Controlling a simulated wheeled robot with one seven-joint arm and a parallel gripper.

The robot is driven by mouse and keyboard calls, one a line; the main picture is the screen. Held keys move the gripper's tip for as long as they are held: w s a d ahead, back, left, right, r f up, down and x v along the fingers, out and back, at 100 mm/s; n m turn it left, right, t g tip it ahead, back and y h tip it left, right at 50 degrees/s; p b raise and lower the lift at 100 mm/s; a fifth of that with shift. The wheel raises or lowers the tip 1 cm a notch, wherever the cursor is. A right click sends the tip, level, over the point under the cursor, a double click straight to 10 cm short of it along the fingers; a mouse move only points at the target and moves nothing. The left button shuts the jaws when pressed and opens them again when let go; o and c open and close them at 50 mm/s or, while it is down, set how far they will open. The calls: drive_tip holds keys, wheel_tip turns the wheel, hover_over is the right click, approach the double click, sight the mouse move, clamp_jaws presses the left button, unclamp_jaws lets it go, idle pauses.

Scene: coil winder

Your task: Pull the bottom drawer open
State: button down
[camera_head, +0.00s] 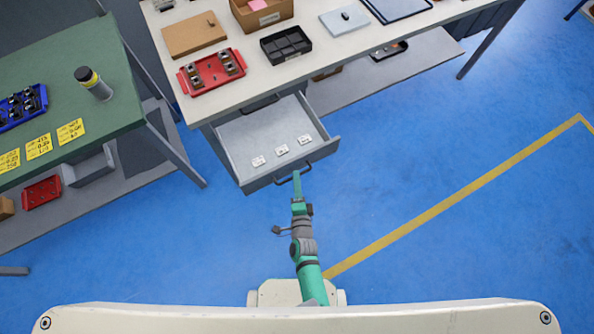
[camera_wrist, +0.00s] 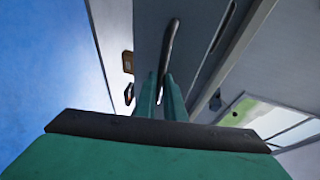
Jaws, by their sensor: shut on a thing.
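A grey drawer (camera_head: 232,166) under the white-topped bench stands pulled well out. Several small white labelled items (camera_head: 282,149) lie inside it near its front. Its dark bar handle (camera_head: 305,167) is on the drawer front, and the handle also shows in the wrist view (camera_wrist: 170,42). My gripper (camera_head: 297,177) is shut on this handle; its green fingers (camera_wrist: 161,98) close on the bar in the wrist view. Another dark handle (camera_head: 260,104) sits above the open drawer, on a front that looks closed. Whether another drawer lies below the open one is hidden.
A red tray (camera_head: 211,74), a black divided tray (camera_head: 286,47) and a cardboard box (camera_head: 263,12) stand on the bench. A green-topped table (camera_head: 62,77) is at left, its leg close to the drawer. The blue floor to the right is clear.

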drive_tip(key=c, duration=1.8)
unclamp_jaws()
drive_tip(key=shift+c, duration=0.2)
drive_tip(key=v, duration=1)
drive_tip(key=shift+s, duration=0.4)
drive_tip(key=shift+r, duration=0.15)
drive_tip(key=s+r+n, duration=0.6)
drive_tip(key=r+n, duration=0.2)
drive_tip(key=r, duration=0.4)
drive_tip(key=s+a+r+n+h, duration=0.1)
drive_tip(key=s+r+n, duration=0.6)
drive_tip(key=r, duration=0.5)
drive_tip(key=shift+s+r+n, duration=0.15)
drive_tip(key=shift+n, duration=0.45)
